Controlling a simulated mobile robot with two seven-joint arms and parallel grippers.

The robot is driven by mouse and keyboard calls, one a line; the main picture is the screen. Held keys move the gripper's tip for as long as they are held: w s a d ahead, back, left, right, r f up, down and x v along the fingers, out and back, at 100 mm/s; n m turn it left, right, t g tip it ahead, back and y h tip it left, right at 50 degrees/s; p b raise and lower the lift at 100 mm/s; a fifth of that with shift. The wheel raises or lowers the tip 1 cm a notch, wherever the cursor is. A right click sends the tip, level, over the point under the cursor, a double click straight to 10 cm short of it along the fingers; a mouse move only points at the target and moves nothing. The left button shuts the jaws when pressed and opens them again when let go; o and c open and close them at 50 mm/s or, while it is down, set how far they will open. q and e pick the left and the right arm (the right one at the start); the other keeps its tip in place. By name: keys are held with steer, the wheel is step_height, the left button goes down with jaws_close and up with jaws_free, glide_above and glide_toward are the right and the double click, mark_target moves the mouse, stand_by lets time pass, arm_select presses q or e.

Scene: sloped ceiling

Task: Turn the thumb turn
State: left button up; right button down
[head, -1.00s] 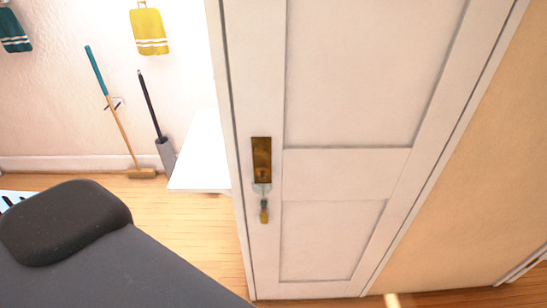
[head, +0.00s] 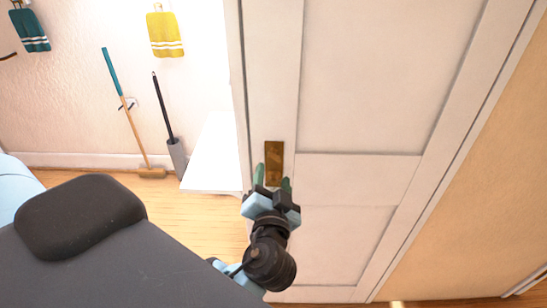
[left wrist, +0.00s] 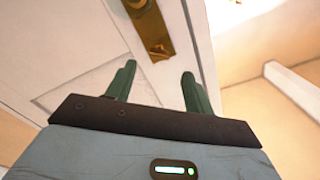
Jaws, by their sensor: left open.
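A white panelled door (head: 375,80) carries a tall brass plate (head: 274,160) near its left edge. In the left wrist view the brass plate (left wrist: 147,22) is at the top, and a small brass piece that looks like the thumb turn (left wrist: 157,48) sticks out at its lower end. My left gripper (head: 273,180) is in front of the plate's lower end in the head view and hides what is there. In the left wrist view its two green fingers (left wrist: 158,72) are apart with nothing between them, just below the brass piece. My right gripper is not in view.
A white surface (head: 212,160) stands left of the door. A broom (head: 128,115) and a grey-headed tool (head: 168,125) lean on the wall further left. A yellow towel (head: 165,35) hangs above. Bare wall (head: 490,170) lies right of the door.

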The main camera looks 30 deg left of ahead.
mark_target(274, 160)
arm_select(q)
steer(key=p+x, duration=0.1)
steer(key=x, duration=0.5)
steer(key=shift+w+r, duration=0.1)
steer(key=shift+w, duration=0.1)
steer(key=shift+x, duration=0.75)
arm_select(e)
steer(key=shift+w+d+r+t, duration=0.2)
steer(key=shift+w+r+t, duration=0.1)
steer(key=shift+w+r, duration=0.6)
arm_select(q)
steer(key=shift+c, duration=0.3)
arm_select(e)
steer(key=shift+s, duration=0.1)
arm_select(q)
steer(key=c, duration=0.9)
